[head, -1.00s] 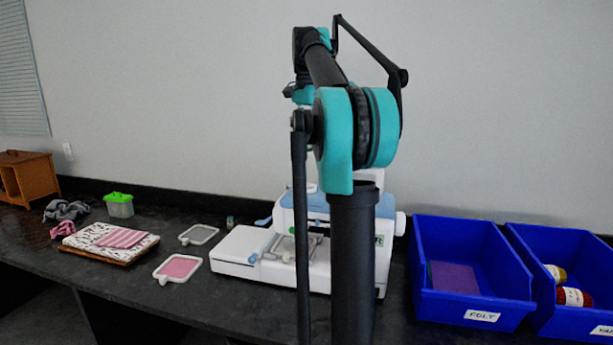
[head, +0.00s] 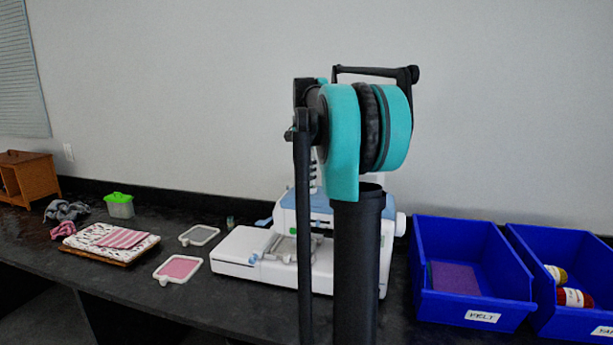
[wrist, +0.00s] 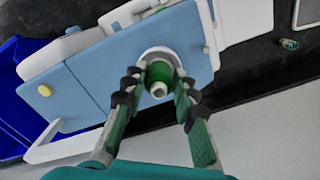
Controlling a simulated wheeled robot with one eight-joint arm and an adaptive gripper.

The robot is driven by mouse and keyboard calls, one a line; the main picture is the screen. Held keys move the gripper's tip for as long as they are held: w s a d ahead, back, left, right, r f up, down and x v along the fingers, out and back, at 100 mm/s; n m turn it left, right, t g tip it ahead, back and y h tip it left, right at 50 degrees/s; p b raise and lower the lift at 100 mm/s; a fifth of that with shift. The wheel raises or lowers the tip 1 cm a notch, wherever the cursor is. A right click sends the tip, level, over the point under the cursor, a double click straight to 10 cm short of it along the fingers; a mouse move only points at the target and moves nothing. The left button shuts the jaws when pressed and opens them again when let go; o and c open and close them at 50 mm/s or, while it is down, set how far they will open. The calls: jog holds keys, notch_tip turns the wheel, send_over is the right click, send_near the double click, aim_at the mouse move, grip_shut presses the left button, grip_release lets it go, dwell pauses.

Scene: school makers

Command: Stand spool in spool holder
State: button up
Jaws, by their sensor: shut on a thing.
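In the wrist view, my gripper (wrist: 157,92) is shut on a green spool (wrist: 160,72) with a pale round end and a dark hole. The spool is over the blue top of the white-and-blue sewing machine (wrist: 130,60). A pale round piece (wrist: 145,56) shows around the spool's far end; I cannot tell whether it is the spool's rim or the spool holder, nor whether the spool touches the machine. In the head view, my arm covers the gripper, the spool and part of the sewing machine (head: 230,246).
Blue bins (head: 425,295) stand right of the machine. A small greenish spool-like item (head: 230,221) lies behind it. A wall rises close behind the dark table.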

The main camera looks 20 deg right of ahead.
jog(key=shift+f, duration=0.1)
jog(key=shift+f, duration=0.25)
jog(key=o, duration=1)
jog(key=shift+r, duration=0.15)
notch_tip(320, 180, up, 12)
jog(key=shift+r, duration=0.25)
